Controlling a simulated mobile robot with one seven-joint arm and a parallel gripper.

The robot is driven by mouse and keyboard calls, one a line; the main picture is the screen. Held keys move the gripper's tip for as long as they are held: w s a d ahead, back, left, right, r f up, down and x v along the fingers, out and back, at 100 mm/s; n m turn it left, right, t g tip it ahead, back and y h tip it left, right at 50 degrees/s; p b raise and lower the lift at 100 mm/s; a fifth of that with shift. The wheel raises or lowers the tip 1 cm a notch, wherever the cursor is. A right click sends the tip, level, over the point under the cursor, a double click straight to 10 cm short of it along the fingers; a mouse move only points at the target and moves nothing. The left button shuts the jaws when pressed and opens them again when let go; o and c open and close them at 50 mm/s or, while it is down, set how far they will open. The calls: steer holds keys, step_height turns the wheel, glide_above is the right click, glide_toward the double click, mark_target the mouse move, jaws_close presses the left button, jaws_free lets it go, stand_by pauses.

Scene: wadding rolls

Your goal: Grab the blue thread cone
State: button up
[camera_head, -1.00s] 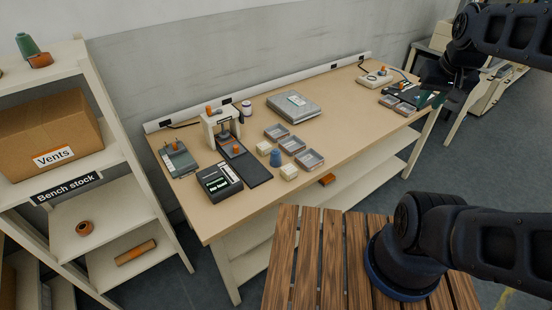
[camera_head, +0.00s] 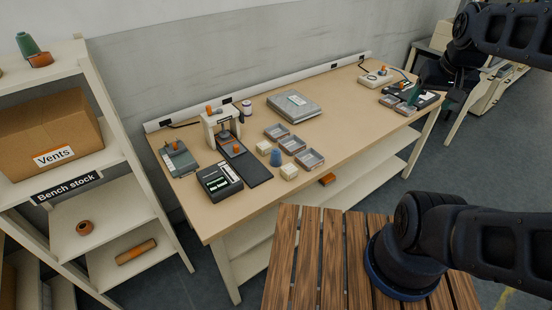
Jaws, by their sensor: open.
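The blue thread cone (camera_head: 276,157) stands upright on the workbench, between two small cream blocks and close to the grey trays. Nothing is touching it from above. My arm reaches in from the upper right and bends down over the far right end of the bench. My gripper (camera_head: 420,94) is there, small and dark with some green showing, open and well to the right of the cone. Its fingers are hard to tell from the dark items behind them.
Grey trays (camera_head: 309,159) sit just right of the cone. A black device (camera_head: 219,181) and a small press (camera_head: 222,130) stand to its left. A grey closed case (camera_head: 294,107) lies behind. The bench (camera_head: 350,125) is clear between the trays and the right end.

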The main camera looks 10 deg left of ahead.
steer(key=w+a+f+g, duration=0.1)
steer(key=w+a+f, duration=0.2)
steer(key=w+a, duration=0.65)
steer(key=g, duration=0.4)
glide_above(276, 151)
step_height(276, 151, down, 24)
steer(key=shift+d+f, duration=0.1)
steer(key=shift+d, duration=0.05)
steer(key=shift+f, duration=0.65)
steer(key=shift+w+a+f, duration=0.1)
steer(key=shift+f, duration=2.35)
steer(key=shift+a+f, duration=0.1)
steer(key=shift+f, duration=2.35)
steer(key=shift+c, duration=0.2)
steer(key=c, duration=1.1)
